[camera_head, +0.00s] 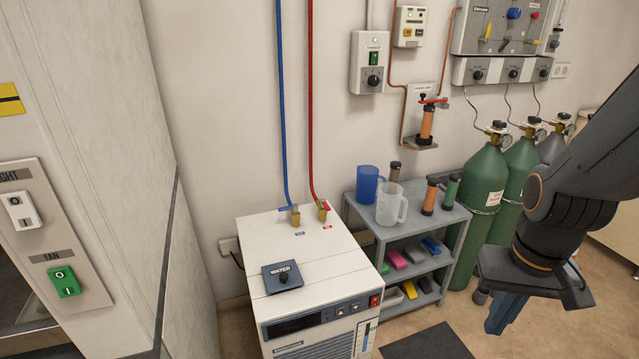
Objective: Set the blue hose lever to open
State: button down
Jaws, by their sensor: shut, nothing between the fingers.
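The blue hose (282,100) runs down the wall to a brass valve (295,216) on top of the white chiller box. A small blue lever (287,209) sits at that valve and appears to point left, across the hose line. It is small, so its exact angle is hard to tell. My gripper (497,328), with blue fingers, hangs low at the right, in front of the green cylinders. It is shut and empty, well apart from the lever.
A red hose (311,100) with its own valve (323,211) stands close right of the blue one. A WATER knob box (283,278) is on the chiller top (340,250). A grey shelf cart (455,217) with jugs stands between chiller and gas cylinders (484,190).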

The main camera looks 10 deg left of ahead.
aim_at(294, 206)
jog(key=z, duration=0.05)
jog(key=k, duration=0.5)
jog(key=u, duration=0.6)
jog(key=i, duration=1.15)
jog(key=u, duration=0.2)
